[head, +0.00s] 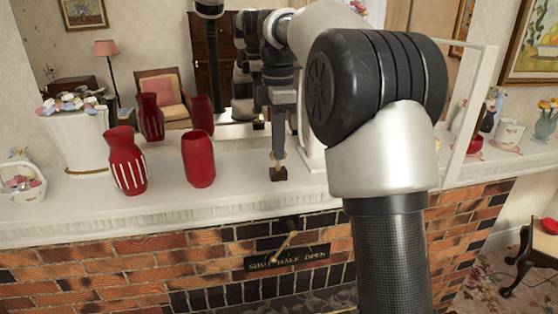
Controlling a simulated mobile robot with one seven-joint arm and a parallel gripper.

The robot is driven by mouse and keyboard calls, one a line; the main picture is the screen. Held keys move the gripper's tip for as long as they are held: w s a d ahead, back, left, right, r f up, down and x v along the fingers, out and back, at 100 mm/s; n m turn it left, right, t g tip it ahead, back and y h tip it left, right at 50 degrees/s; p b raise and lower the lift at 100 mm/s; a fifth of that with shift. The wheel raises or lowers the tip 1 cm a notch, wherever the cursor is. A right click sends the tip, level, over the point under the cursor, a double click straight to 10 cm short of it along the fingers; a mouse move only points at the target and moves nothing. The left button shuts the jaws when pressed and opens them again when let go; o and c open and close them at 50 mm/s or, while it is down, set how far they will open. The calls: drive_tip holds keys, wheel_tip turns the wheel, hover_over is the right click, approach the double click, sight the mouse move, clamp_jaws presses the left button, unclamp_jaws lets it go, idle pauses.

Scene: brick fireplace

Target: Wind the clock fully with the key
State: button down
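My gripper (279,148) points down over the mantel, left of my arm's large joint. Just under its fingertips is a small brass-coloured piece, which may be the key (279,160). Below that is a small dark block (278,174) on the mantel. The fingers look close together, but I cannot tell whether they grip the brass piece or are only above it. A white upright form (313,150) stands just right of the gripper, mostly hidden by my arm. It may be the clock's case; no dial or winding hole shows.
The white mantel (240,190) holds a striped red vase (126,162), a plain red vase (197,160), a white flower planter (75,140) and a basket (20,182) at left. A mirror behind reflects the room. Ornaments, including a white pot (508,134), stand at right. Bare mantel lies between the plain vase and the block.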

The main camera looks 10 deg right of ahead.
drive_tip(key=shift+r, duration=1.25)
drive_tip(key=shift+r, duration=0.45)
